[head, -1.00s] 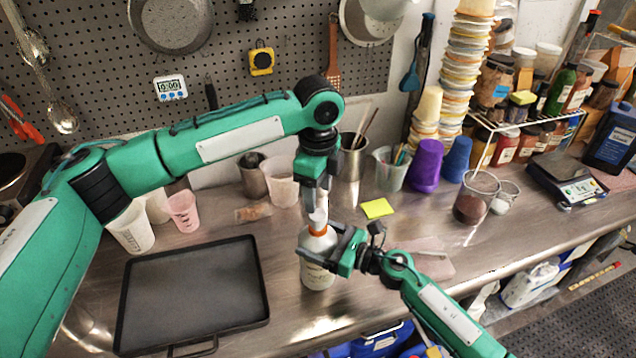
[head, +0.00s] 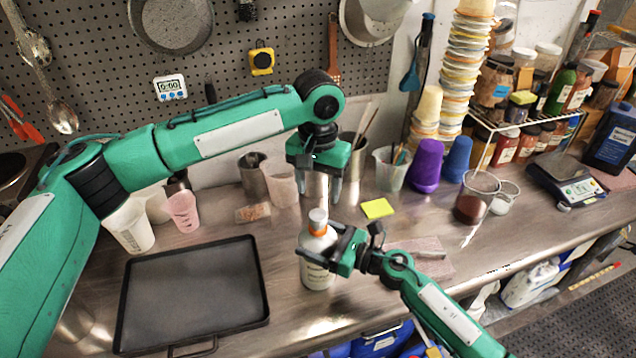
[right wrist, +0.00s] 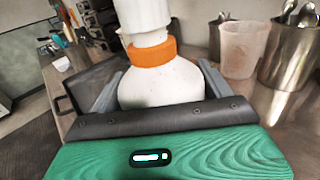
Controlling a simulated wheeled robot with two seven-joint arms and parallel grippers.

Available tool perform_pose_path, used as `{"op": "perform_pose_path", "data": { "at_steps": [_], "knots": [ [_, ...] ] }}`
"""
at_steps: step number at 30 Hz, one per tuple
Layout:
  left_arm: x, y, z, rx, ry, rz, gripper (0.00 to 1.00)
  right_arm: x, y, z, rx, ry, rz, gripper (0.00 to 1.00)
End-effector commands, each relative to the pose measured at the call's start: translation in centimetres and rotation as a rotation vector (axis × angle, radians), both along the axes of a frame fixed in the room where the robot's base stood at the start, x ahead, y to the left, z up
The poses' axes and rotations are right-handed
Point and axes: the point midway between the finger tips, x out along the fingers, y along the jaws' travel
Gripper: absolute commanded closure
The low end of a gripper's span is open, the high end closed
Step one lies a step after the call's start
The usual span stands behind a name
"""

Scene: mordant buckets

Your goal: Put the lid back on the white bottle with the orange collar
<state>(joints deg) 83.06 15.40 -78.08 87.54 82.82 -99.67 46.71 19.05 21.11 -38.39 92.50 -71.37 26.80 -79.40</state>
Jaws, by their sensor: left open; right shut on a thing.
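The white bottle (head: 317,273) stands upright on the steel counter, left of my right gripper. Its orange collar (head: 318,232) shows near the top, and the collar also shows in the right wrist view (right wrist: 152,52). A white lid (head: 318,215) sits on the bottle's neck above the collar; in the right wrist view its top is cut off by the frame. My right gripper (head: 325,243) is shut on the bottle, around its upper body below the collar. My left gripper (head: 322,188) is open and empty above and slightly behind the lid, apart from it.
A black tray (head: 192,338) lies to the left of the bottle. Beakers and metal cups stand behind, with a purple cup (head: 427,165) to the right. A yellow sticky pad (head: 377,208) lies right of the bottle.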

Motion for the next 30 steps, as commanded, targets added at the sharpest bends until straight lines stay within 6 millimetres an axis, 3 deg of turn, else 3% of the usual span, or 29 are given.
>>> {"op": "perform_pose_path", "data": {
  "at_steps": [9,15,30],
  "knots": [
    [-0.02,0.02,0.31,0.001,0.0,0.476,0.44,0.01,0.0,0.07,0.001,0.0,0.0,0.83],
    [-0.04,0.02,0.42,0.001,0.0,0.669,0.44,0.01,0.0,0.08,0.001,0.0,0.0,0.83],
    [-0.04,0.02,0.43,0.001,0.0,0.737,0.44,0.01,0.0,0.08,0.001,0.0,0.0,0.83]
  ]
}}
